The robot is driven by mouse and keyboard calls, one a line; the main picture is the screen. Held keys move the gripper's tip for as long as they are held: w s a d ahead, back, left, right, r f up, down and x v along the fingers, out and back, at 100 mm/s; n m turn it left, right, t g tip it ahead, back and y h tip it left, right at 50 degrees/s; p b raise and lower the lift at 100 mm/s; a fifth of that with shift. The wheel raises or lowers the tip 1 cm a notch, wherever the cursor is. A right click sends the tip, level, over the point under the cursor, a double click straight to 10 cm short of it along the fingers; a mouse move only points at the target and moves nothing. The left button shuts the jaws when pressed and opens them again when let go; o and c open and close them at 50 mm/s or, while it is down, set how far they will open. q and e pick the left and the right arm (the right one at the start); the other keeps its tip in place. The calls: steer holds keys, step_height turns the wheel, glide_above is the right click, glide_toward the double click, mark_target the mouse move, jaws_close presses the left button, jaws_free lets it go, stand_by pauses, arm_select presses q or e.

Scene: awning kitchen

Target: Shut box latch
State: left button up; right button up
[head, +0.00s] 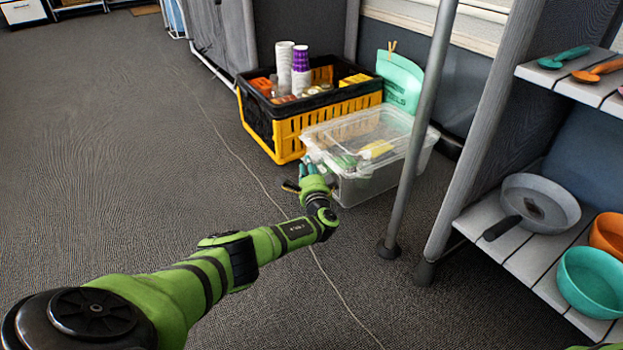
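A clear plastic box (371,184) with a translucent lid (372,128) stands on the floor near the middle of the head view. Yellow and green things show through it. My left arm reaches in from the lower left, and its gripper (303,171) is at the box's left end, close to the rim. The fingers are small and partly overlap the box, so I cannot tell whether they touch it or whether they are open or shut. The latch is too small to make out. My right gripper is not in view.
A black and yellow crate (288,131) with stacked cups stands behind the box. A grey pole (420,130) rises just right of the box. A shelf (512,235) at the right holds a pan (540,203) and bowls (592,282). The floor at left is clear.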

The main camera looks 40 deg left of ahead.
arm_select(q)
steer(key=v, duration=1.1)
steer(key=shift+s+d, duration=0.2)
steer(key=shift+s, duration=0.05)
